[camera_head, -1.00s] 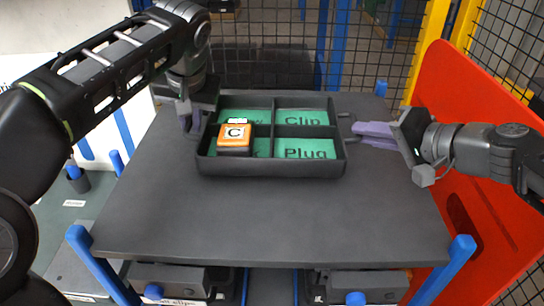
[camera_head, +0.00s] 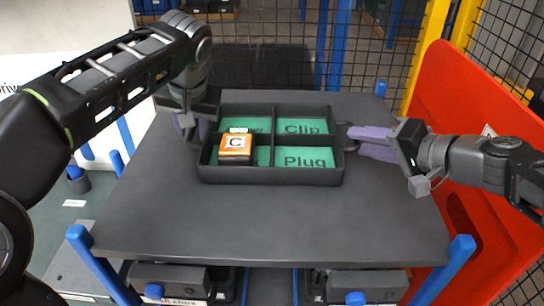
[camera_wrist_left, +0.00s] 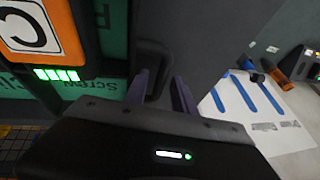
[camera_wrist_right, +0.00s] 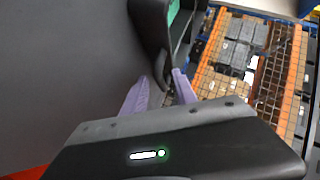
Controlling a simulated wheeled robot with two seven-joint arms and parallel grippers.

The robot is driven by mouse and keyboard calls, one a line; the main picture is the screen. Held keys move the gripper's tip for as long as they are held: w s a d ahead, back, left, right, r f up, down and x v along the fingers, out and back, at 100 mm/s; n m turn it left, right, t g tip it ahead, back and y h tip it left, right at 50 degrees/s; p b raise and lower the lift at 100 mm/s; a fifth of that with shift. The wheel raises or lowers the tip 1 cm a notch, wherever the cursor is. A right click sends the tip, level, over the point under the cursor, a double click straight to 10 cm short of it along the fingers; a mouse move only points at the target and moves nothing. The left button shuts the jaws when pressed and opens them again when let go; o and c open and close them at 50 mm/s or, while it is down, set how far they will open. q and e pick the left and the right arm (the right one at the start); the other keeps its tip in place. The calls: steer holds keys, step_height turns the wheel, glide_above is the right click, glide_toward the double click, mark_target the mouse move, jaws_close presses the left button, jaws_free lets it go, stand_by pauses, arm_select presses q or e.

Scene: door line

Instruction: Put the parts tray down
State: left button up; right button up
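The black parts tray (camera_head: 270,177) has four compartments with green labelled floors and appears to rest flat on the dark table. An orange block marked C (camera_head: 236,150) sits in its near-left compartment. My left gripper (camera_head: 192,128) is at the tray's left handle; in the left wrist view its purple fingers (camera_wrist_left: 161,92) stand apart on either side of the handle (camera_wrist_left: 155,60). My right gripper (camera_head: 352,142) is at the right handle; in the right wrist view its fingers (camera_wrist_right: 160,88) also stand apart around the handle (camera_wrist_right: 152,35). Finger contact with the handles is hard to see.
The dark table (camera_head: 270,225) is bare in front of the tray and has blue corner posts. A red panel (camera_head: 470,100) stands at the right, close to my right arm. A wire mesh fence (camera_head: 270,50) is behind the table.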

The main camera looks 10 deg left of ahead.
arm_select(q)
steer(key=o, duration=0.4)
steer(key=shift+c, duration=0.2)
